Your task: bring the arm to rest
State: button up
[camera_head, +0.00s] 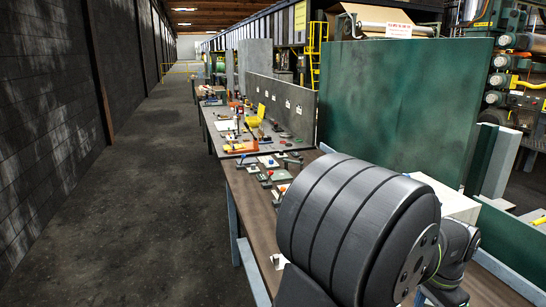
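A large dark grey ribbed cylinder, most likely a joint of my own arm, fills the lower right of the head view. A smaller dark link with a green ring shows beside it at the lower right. My gripper is not in view, so I cannot tell whether it is open, shut or holding anything. The cylinder hides much of the near bench.
A long workbench (240,190) runs away from me, with several small tools and a yellow item (256,117) on it. A green panel (405,100) stands behind it. A white box (452,200) is partly hidden. The floor (140,215) at left is clear.

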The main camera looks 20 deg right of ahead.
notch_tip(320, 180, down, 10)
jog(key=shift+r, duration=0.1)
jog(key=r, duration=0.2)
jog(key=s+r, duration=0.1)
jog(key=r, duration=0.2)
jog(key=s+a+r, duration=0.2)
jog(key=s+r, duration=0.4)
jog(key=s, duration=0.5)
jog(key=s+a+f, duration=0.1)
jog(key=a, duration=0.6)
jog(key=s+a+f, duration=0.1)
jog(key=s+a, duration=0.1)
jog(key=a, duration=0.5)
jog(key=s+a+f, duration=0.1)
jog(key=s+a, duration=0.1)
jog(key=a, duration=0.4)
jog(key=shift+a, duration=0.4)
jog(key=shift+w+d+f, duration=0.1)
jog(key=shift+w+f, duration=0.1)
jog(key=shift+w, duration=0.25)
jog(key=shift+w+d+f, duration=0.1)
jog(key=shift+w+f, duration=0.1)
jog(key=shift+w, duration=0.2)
